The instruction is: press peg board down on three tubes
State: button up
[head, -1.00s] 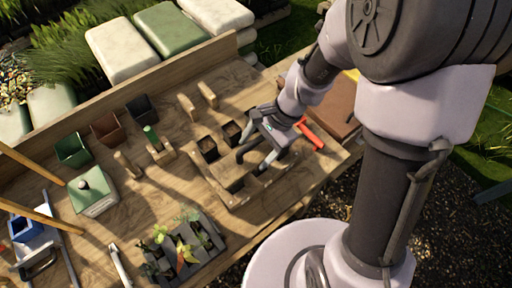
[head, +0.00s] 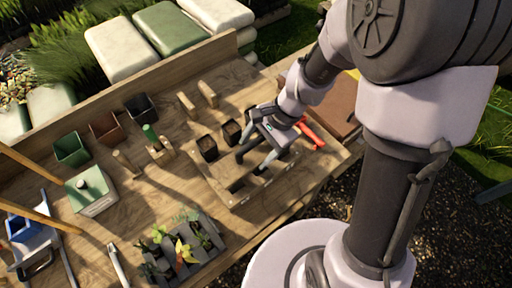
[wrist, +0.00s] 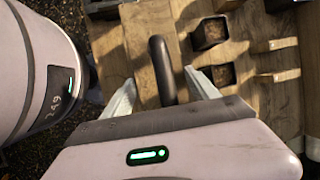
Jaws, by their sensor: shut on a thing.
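My gripper (head: 254,160) is low over the right part of the table. In the wrist view its two fingers (wrist: 160,80) stand on either side of a dark looped handle (wrist: 156,50), and it is shut on this handle. The handle rises from a wooden board, which seems to be the peg board (wrist: 135,45); its underside is hidden. Two square soil-filled tubes (head: 207,147) (head: 232,131) stand beside it; they also show in the wrist view (wrist: 208,33) (wrist: 222,75). I cannot tell whether the pegs are in any tubes, and a third tube is not clear.
Two wooden blocks (head: 187,105) (head: 208,93) stand behind the tubes. A red-orange tool (head: 310,133) lies right of my gripper. A grey seedling tray (head: 205,255), a green box (head: 92,190) and several small pots (head: 140,107) are to the left.

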aim_at(250, 144)
jog(key=shift+s+f+b, duration=0.1)
jog(key=shift+f+b, duration=1.3)
jog(key=shift+b, duration=0.25)
dwell(3.3)
jog(key=shift+r+p, duration=0.75)
jog(key=shift+r, duration=0.15)
notch_tip(250, 144, up, 8)
jog(key=p, duration=0.7)
jog(key=shift+r, duration=0.25)
jog(key=shift+f, duration=0.15)
dwell(0.3)
